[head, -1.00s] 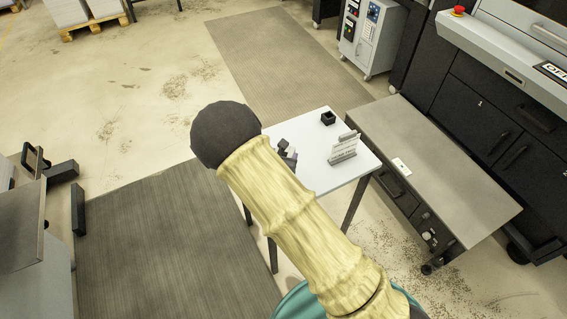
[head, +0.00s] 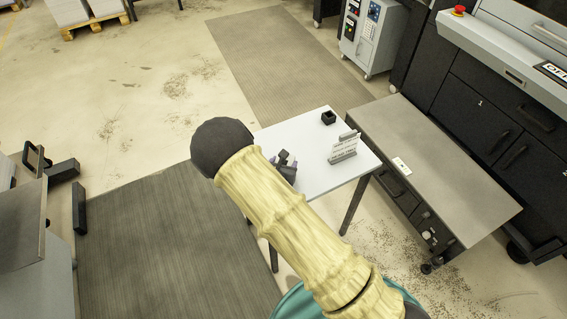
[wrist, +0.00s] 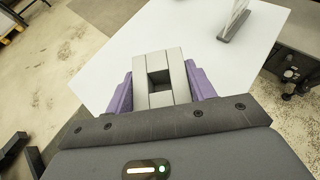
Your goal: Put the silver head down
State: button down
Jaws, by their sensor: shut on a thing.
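The silver head (wrist: 172,56) is a light grey block with a square dark opening, seen in the wrist view. My gripper (wrist: 161,82) is shut on it, with a purple finger on each side. A white table (wrist: 118,66) lies beneath it; I cannot tell whether the head touches the tabletop. In the head view, my gripper (head: 283,163) is over the near left part of the white table (head: 318,181), partly hidden by my arm. The head itself is hard to make out there.
On the table stand a small black holder (head: 328,118) at the back and a stand with a white card (head: 344,148) on the right. A grey workbench (head: 440,165) is close to the table's right side. The table's middle is clear.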

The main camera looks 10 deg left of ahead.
jog(key=c, duration=0.5)
grip_release()
jog(key=shift+f, duration=0.1)
jog(key=b+v, duration=0.1)
jog(key=v, duration=1.1)
jog(key=shift+s, duration=0.1)
